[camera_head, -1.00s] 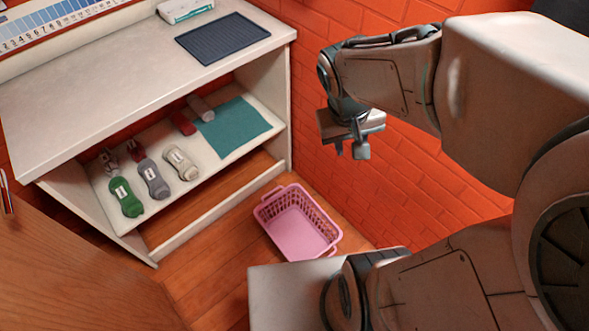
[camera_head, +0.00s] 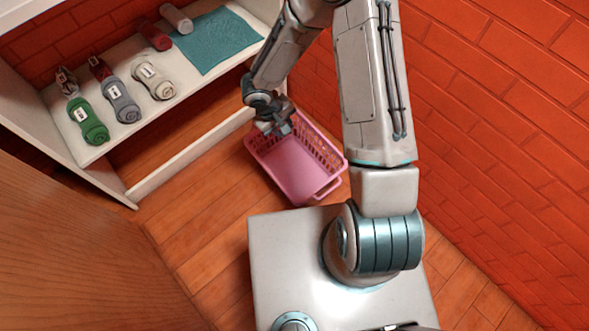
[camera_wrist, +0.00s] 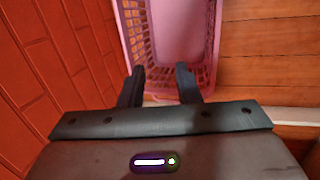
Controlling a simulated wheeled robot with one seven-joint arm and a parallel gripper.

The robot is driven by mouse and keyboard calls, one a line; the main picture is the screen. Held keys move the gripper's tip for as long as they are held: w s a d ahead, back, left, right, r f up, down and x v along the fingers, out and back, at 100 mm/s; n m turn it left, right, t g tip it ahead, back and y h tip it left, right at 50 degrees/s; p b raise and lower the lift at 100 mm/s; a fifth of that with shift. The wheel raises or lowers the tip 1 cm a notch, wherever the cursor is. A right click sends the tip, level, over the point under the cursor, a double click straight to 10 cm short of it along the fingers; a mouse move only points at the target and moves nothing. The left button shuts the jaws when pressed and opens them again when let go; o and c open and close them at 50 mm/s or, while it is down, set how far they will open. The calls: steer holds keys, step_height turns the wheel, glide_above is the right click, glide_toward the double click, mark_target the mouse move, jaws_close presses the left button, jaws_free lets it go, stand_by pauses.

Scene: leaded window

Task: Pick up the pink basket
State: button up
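The pink basket (camera_head: 293,168) stands on the wooden floor beside the shelf unit, and it looks empty. It has lattice walls and a handle at its near right end. My gripper (camera_head: 275,128) is over the basket's far left end in the head view, and my wrist partly hides that end. In the wrist view my gripper (camera_wrist: 162,84) is open, with its two dark fingers apart. The basket (camera_wrist: 180,35) shows beyond the fingers, with its closest end wall in line with the gap. I cannot tell whether the fingers touch it.
A white shelf unit (camera_head: 160,180) stands on the left, with rolled socks or cloths (camera_head: 121,98) and a teal mat (camera_head: 213,40) on its shelf. A red brick wall (camera_head: 500,110) is close on the right. A wooden panel (camera_head: 80,250) fills the lower left. Floor (camera_head: 200,235) is clear before the shelf.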

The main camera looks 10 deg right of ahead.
steer(key=s+a+f+y+b, duration=0.2)
steer(key=a+f+b, duration=0.35)
steer(key=f, duration=0.85)
steer(key=shift+w+a+f+b, duration=0.15)
steer(key=shift+f+b, duration=0.45)
steer(key=shift+f, duration=1.6)
steer(key=shift+w+f+b, duration=0.15)
steer(key=shift+f+b, duration=0.4)
steer(key=shift+f, duration=1.65)
steer(key=shift+w+a+f+b, duration=0.15)
steer(key=shift+f+b, duration=0.45)
steer(key=shift+f, duration=1.6)
steer(key=shift+d, duration=0.1)
jaws_close()
steer(key=shift+r, duration=0.1)
